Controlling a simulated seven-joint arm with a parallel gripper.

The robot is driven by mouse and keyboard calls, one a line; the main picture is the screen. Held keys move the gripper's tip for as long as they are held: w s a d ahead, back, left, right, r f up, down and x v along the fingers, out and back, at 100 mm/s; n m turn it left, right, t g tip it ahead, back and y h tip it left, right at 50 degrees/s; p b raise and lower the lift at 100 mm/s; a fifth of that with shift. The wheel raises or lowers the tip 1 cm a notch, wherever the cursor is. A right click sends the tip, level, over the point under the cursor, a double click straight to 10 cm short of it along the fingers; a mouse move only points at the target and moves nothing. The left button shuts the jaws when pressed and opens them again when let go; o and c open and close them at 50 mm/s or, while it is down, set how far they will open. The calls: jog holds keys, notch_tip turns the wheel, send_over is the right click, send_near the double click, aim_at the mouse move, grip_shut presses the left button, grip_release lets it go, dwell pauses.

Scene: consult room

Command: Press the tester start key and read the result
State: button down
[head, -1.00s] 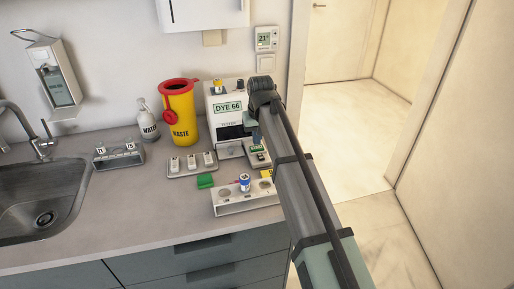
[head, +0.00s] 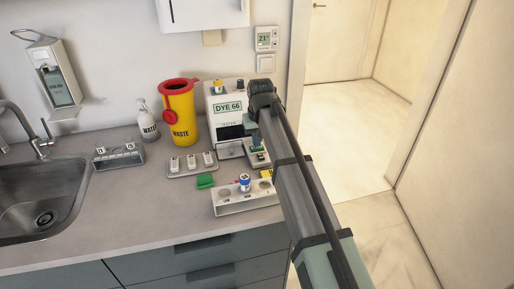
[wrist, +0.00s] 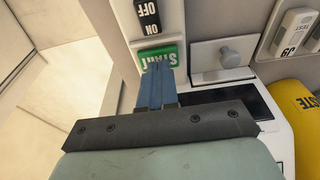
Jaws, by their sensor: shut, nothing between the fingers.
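The tester (head: 214,104) is a white box at the back of the counter, with a panel reading "DYE 66" and a dark window below. Its green START key (wrist: 146,56) shows in the wrist view, upside down, beside a black ON/OFF switch (wrist: 148,14). My gripper (wrist: 158,68) is shut and empty, its blue fingertips over the edge of the START key and hiding part of it. I cannot tell whether they touch it or whether it is pressed down. In the head view my gripper (head: 257,146) is low over the tester's front unit, hiding the key.
A yellow waste bin (head: 182,120) stands left of the tester. A tray of white test pieces (head: 192,170), a green block (head: 205,181) and a white rack with a blue-banded vial (head: 245,182) lie in front. A grey knob (wrist: 228,57) is beside the key.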

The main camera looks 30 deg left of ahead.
jog(key=shift+f, duration=0.4)
jog(key=shift+r, duration=0.15)
dwell(0.4)
jog(key=shift+r, duration=3.35)
